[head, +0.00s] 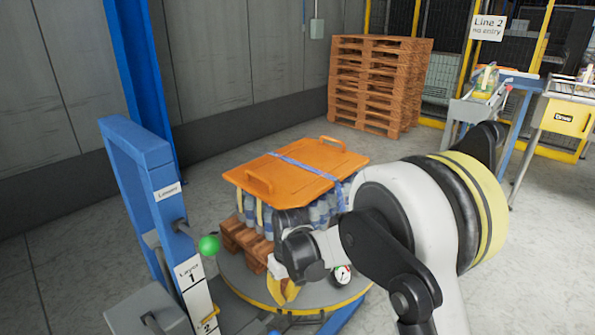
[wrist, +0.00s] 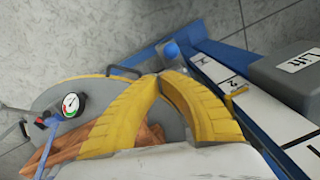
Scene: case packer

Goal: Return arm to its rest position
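My gripper (head: 283,290) is low at the front of the round turntable in the head view, with my arm reaching in from the right. In the wrist view its yellow fingers (wrist: 162,77) come together at the tips, with nothing seen between them. Below them in the wrist view are the grey turntable disc (wrist: 55,92) and part of a wooden pallet (wrist: 62,146). My wrist and arm hide part of the turntable and the load in the head view.
An orange cover (head: 297,168) with a blue strap lies on packed bottles on the pallet (head: 246,241). A blue post (head: 140,160) with a green ball (head: 209,244) stands left. A dial gauge (wrist: 71,104) is near my fingers. Stacked pallets (head: 375,85) stand behind; floor between is open.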

